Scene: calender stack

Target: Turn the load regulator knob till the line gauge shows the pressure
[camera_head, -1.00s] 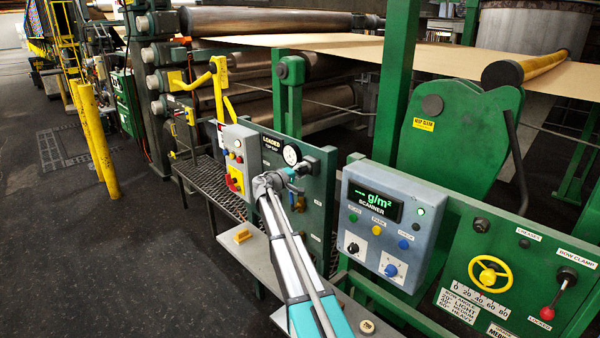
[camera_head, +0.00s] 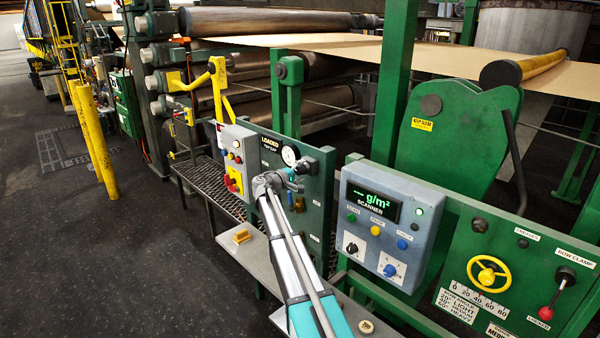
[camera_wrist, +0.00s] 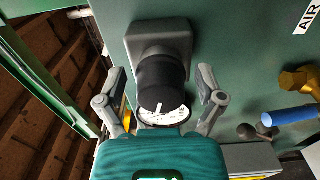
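The load regulator knob (camera_wrist: 162,82) is a black cylinder with a white mark on its end, on a dark square body (camera_wrist: 158,40) fixed to the green panel. The line gauge (camera_head: 291,155) is a small round white dial on the same panel; its reading is too small to tell. In the wrist view a white dial (camera_wrist: 165,116) shows just below the knob, partly covered by my gripper. My gripper (camera_wrist: 160,92) is open, one finger on each side of the knob, with visible gaps.
A grey box (camera_head: 240,162) with a red and yellow switch stands left of the panel. The scanner box (camera_head: 385,225) is to the right. A blue handle (camera_wrist: 290,115) on a brass valve sits right of the knob in the wrist view.

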